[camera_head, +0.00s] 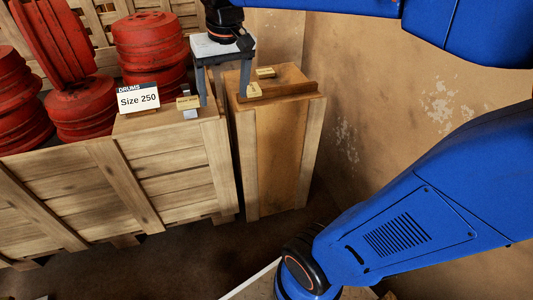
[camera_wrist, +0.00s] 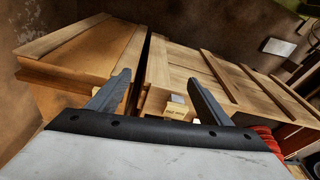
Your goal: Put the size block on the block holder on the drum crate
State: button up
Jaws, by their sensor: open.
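In the head view a small yellow size block (camera_head: 188,102) with dark lettering is at the right front corner of the drum crate (camera_head: 175,180). A small silver metal piece (camera_head: 190,114), apparently the block holder, touches it; whether the block is seated cannot be told. The lettered block (camera_wrist: 178,111) and the silver piece (camera_wrist: 177,98) also show in the wrist view, near one finger. My gripper (camera_head: 225,95) is open, fingers pointing down over the crate's right end and the neighbouring stand. Nothing is clearly held between the fingers (camera_wrist: 155,85).
A narrow wooden stand (camera_head: 280,150) is right of the crate. It bears two yellow blocks, one at the back (camera_head: 265,72) and one nearer (camera_head: 253,90), beside a front ledge (camera_head: 290,89). Red drums (camera_head: 150,45) and a "Size 250" sign (camera_head: 138,98) are left of my gripper.

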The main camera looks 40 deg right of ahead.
jog(key=s+d+f+n+t, duration=0.1)
jog(key=s+d+f+t, duration=0.1)
jog(key=s+f, duration=0.9)
jog(key=s, duration=0.4)
jog(key=shift+s+d+f+n, duration=0.15)
jog(key=shift+f+n, duration=0.05)
jog(key=shift+n, duration=0.2)
jog(key=shift+d, duration=0.25)
dwell(0.4)
